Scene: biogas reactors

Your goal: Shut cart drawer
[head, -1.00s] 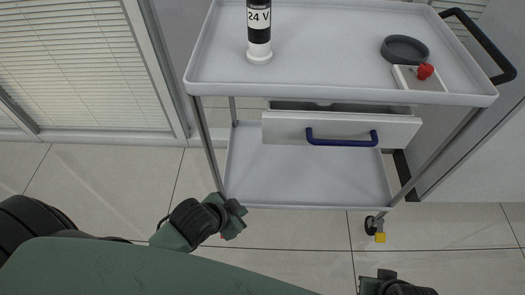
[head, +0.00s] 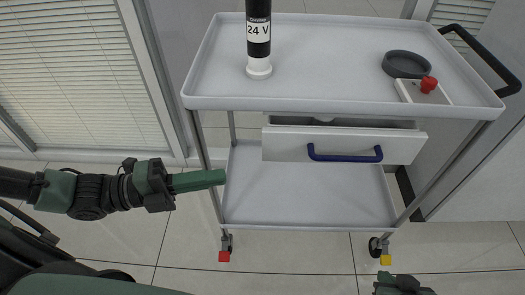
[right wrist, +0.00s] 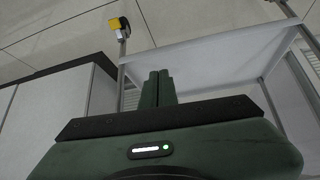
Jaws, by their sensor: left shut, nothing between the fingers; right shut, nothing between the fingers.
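The grey cart (head: 300,200) stands in front of me. Its white drawer (head: 280,143), with a blue handle (head: 344,157), hangs under the top tray and is partly pulled out; its open top shows behind the front panel. My left gripper (head: 222,177) is shut and empty beside the cart's left post, left of the drawer and a little lower in the picture. My right gripper is only partly in the head view at the bottom edge. In the right wrist view my right gripper (right wrist: 160,76) is shut and empty, with the cart's lower shelf (right wrist: 215,55) beyond it.
On the top tray stand a black and white 24 V cylinder (head: 258,45), a dark round dish (head: 405,64) and a red knob (head: 428,84) on a pale plate. A black push handle (head: 487,58) juts out right. The cart has casters. Floor in front is clear.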

